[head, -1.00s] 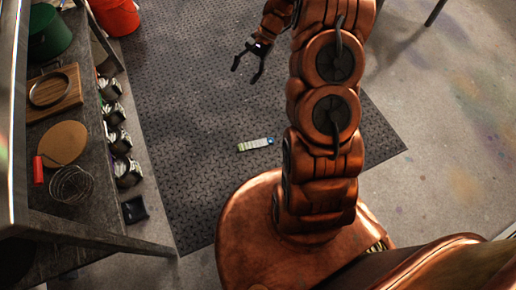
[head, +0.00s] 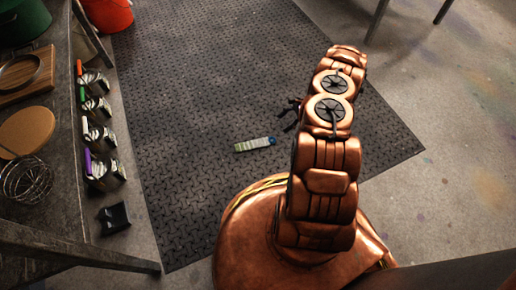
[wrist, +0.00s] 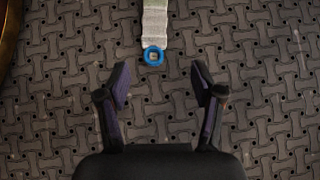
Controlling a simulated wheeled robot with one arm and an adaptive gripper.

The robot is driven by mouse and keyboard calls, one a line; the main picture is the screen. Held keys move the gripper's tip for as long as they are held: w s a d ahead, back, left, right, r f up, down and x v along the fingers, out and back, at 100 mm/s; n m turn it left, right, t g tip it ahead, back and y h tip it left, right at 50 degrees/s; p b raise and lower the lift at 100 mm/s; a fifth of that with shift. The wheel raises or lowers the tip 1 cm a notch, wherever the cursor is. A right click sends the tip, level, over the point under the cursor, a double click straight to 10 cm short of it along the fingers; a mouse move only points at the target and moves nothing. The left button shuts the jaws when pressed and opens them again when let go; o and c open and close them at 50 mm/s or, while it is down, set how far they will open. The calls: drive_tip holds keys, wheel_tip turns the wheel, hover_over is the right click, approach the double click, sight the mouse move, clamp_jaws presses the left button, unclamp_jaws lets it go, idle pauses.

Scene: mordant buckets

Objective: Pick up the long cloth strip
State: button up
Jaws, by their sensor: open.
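The long cloth strip (head: 256,144) lies flat on the dark mat in the head view, pale with a greenish left end and a blue ring at its right end. In the wrist view the strip (wrist: 156,22) comes in from the top edge, and its blue ring (wrist: 154,56) lies just beyond my fingertips, roughly centred between them. The rest of the strip is cut off there. My gripper (wrist: 160,86) is open and empty above the mat. In the head view my gripper (head: 291,114) shows small beside my arm, to the right of the strip, partly hidden by the arm.
The dark patterned mat (head: 190,190) has clear room around the strip. At left stands a bench (head: 60,245) with several pots of strips below its edge and a black scoop-like object (head: 115,217) on the floor. A red bucket (head: 108,14) stands at the top left.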

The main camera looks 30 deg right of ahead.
sight(272, 140)
drive_tip(key=f, duration=0.2)
drive_tip(key=s+d+f, duration=0.1)
drive_tip(key=shift+s+f+m+b, duration=0.1)
drive_tip(key=shift+f+m+b, duration=0.25)
drive_tip(key=shift+m, duration=0.05)
drive_tip(key=shift+s+f, duration=0.1)
drive_tip(key=shift+f, duration=0.25)
drive_tip(key=shift+b+x, duration=0.6)
drive_tip(key=shift+x, duration=0.65)
drive_tip(key=b+x, duration=0.1)
drive_tip(key=x, duration=0.1)
drive_tip(key=b+x, duration=0.2)
drive_tip(key=x, duration=0.1)
drive_tip(key=shift+a+r, duration=0.2)
drive_tip(key=shift+r, duration=0.05)
drive_tip(key=shift+c, duration=0.3)
